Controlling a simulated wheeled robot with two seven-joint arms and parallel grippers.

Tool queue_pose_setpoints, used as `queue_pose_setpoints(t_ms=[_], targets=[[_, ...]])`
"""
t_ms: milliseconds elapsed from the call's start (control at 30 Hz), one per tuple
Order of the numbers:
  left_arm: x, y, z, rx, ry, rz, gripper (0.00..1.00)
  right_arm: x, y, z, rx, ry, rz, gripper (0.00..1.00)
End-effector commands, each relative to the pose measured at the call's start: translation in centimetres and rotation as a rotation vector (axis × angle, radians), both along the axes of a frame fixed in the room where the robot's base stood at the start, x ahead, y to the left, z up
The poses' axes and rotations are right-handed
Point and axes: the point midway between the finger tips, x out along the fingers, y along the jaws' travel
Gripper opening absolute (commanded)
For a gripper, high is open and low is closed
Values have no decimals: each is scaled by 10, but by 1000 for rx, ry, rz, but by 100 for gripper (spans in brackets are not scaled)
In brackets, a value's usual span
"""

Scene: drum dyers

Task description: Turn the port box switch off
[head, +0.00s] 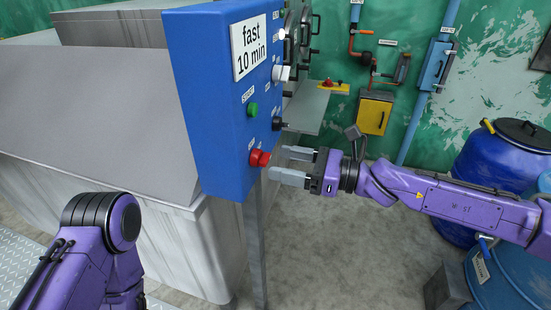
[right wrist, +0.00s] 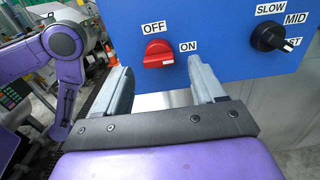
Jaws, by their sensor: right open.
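A blue control box (head: 215,110) stands at the centre of the head view. Low on its panel is a red rotary switch (head: 259,158), which also shows in the right wrist view (right wrist: 158,54) with OFF at its upper left and ON at its right. In the right wrist view the switch appears between the fingertips, with no clear contact. My left gripper is out of view; only its purple arm shows.
A black speed knob (right wrist: 270,38) is to the right of the red switch. A green button (head: 252,109) and other knobs are on the same box. A yellow box (head: 374,113) hangs on the green wall. Blue drums (head: 500,160) stand at the right, near my right arm.

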Motion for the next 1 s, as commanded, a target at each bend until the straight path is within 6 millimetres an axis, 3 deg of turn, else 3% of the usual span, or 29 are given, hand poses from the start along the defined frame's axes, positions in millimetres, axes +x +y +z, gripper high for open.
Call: queue_pose_setpoints(t_ms=[200, 467, 633, 1000], targets=[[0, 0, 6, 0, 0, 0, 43, 8, 24, 0, 0, 2, 0, 68], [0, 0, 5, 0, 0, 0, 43, 8, 26, -1, -1, 0, 0, 68], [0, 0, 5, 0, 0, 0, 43, 8, 26, -1, -1, 0, 0, 13], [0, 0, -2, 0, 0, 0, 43, 8, 25, -3, -16, -43, 0, 12]])
